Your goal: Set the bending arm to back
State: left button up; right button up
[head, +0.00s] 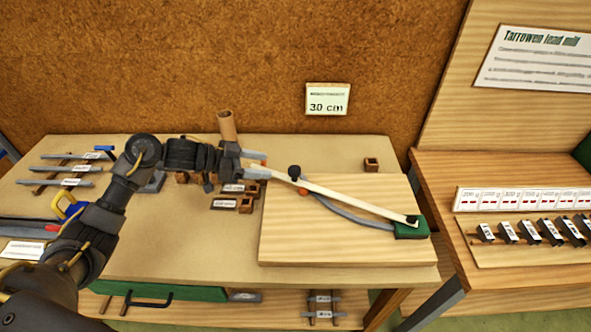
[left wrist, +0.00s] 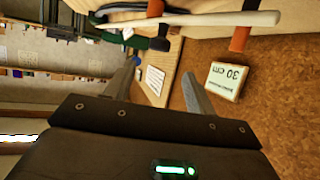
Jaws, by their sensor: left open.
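The bending arm is a long pale lever (head: 350,201) on a light wooden board (head: 330,242). It slants from a green block (head: 411,230) at the board's right side up to the board's upper-left edge. A black knob (head: 294,171) stands near its left end, above a grey curved strip (head: 350,217). The lever also crosses the top of the left wrist view (left wrist: 200,21). My left gripper (head: 262,165) is beside the lever's left end, and contact is unclear. Its fingers (left wrist: 160,82) are apart with nothing between them. My right gripper is out of view.
A brown cylinder (head: 227,126) stands behind my left wrist, and small wooden blocks (head: 240,190) lie left of the board. A "30 cm" card (head: 328,99) is on the back wall. A second bench (head: 520,180) stands right. The front table strip is bare.

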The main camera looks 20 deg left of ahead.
aim_at(293, 170)
pick_arm(q)
jog(key=p+x, duration=0.2)
jog(key=x, duration=0.7)
jog(key=shift+d, duration=0.25)
jog(key=shift+w+d+f, duration=0.25)
jog(key=shift+d, duration=0.15)
grip_shut()
